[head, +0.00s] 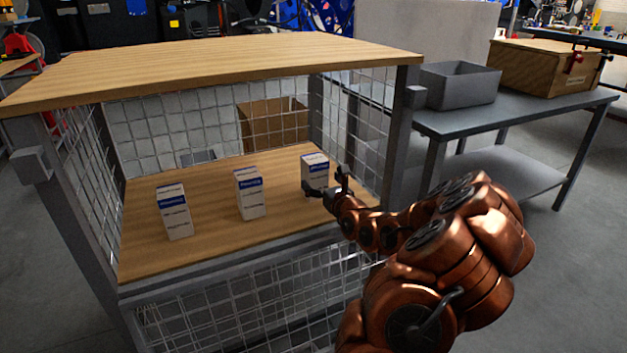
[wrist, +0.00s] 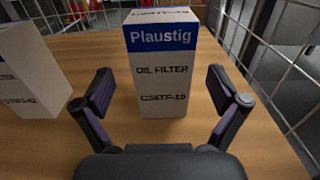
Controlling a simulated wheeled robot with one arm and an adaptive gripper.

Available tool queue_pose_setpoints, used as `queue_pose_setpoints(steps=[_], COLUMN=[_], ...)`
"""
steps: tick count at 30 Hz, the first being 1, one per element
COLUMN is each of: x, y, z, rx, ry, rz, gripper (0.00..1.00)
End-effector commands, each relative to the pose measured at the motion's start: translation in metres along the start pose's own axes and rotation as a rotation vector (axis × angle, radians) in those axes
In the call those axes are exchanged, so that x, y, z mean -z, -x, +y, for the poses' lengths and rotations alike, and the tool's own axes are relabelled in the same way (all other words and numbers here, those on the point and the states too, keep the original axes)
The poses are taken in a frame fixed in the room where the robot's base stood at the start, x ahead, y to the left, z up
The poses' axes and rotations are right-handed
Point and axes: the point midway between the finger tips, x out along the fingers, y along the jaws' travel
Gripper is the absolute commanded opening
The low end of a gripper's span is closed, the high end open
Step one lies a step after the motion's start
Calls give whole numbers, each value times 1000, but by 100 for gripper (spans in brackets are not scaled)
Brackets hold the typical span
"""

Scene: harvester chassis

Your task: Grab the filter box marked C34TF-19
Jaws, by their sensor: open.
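The filter box marked C34TF-19 (wrist: 162,75) stands upright on the wooden shelf, white with a blue "Plaustig" band and "OIL FILTER" print. In the head view it is the rightmost box (head: 315,170), partly hidden by my gripper. My gripper (head: 335,190) is open in front of this box. In the wrist view the two fingers (wrist: 160,95) are spread, one to each side of the box's lower front, with clear gaps. The box sits roughly centred between them. I cannot tell whether the fingertips reach past its front face.
Two similar white and blue boxes, a middle one (head: 249,193) and a left one (head: 174,211), stand on the same shelf (head: 215,225). Wire mesh (head: 358,120) closes the right side. A wooden top (head: 215,62) covers the cage. A grey bin (head: 460,85) stands on the table at right.

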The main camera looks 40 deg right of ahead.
Motion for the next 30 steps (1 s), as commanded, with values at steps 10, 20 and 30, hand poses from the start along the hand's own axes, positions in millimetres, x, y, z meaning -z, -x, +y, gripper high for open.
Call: queue_pose_setpoints(steps=[10,20,30], x=[6,4,3], y=[-34,-52,-52], z=[-1,-2,-2], rx=[-4,-2,-1], ry=[5,0,0], rz=[-3,-2,-1], gripper=[97,97,80])
